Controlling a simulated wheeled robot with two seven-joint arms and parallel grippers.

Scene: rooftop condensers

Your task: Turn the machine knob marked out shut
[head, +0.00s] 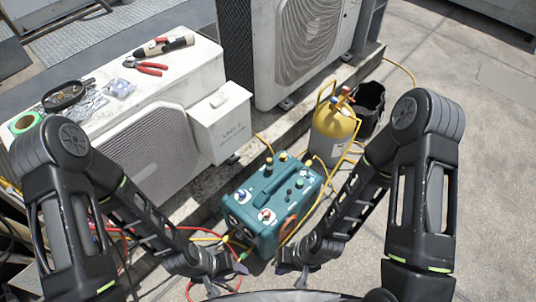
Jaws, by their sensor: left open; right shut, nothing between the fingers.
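The teal machine (270,205) stands on the ground in the middle of the head view. Its sloped front carries a blue knob (240,195) and a red knob (265,215). Several small dark and coloured controls sit on its top around a handle. The markings are too small to read, so I cannot tell which knob is marked out. My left gripper (228,276) is open and empty, low in front of the machine. My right gripper (292,272) is shut and empty, to its right, also in front of the machine. Both appear apart from the knobs.
A yellow cylinder (334,130) and a black bucket (370,103) stand behind right of the machine. White condensers (150,150) stand at left and back. Red-handled pliers (146,66) and tape (25,122) lie on one. Hoses cross the ground; concrete (490,150) at right is clear.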

